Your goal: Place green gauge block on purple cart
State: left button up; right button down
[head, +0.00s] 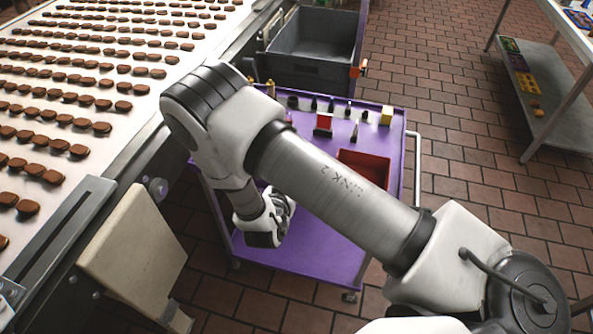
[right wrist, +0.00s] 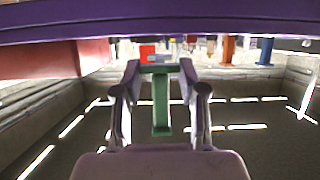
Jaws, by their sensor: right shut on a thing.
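The purple cart (head: 318,257) stands in the middle of the head view, beside the conveyor. The block is hidden in the head view. I cannot tell whether it touches the cart top. My left gripper is not in view.
On the cart are a red tray (head: 375,165), a red block (head: 323,122), a yellow cube (head: 387,116) and several small dark pieces along the back. The conveyor (head: 130,100) with brown biscuits runs left; a grey bin (head: 312,66) stands behind.

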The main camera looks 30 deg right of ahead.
jog(key=w+d+b, duration=0.1)
jog(key=w+d, duration=0.1)
jog(key=w+d+b, duration=0.1)
jog(key=w+d, duration=0.2)
jog(key=w+d+f+b, duration=0.1)
jog(key=w+d, duration=0.1)
jog(key=w, duration=0.1)
jog(key=shift+w+d, duration=0.2)
jog(key=shift+w, duration=0.05)
notch_tip(320, 180, down, 3)
jog(key=b, duration=0.3)
jog(key=shift+f, duration=0.1)
jog(key=shift+a, duration=0.1)
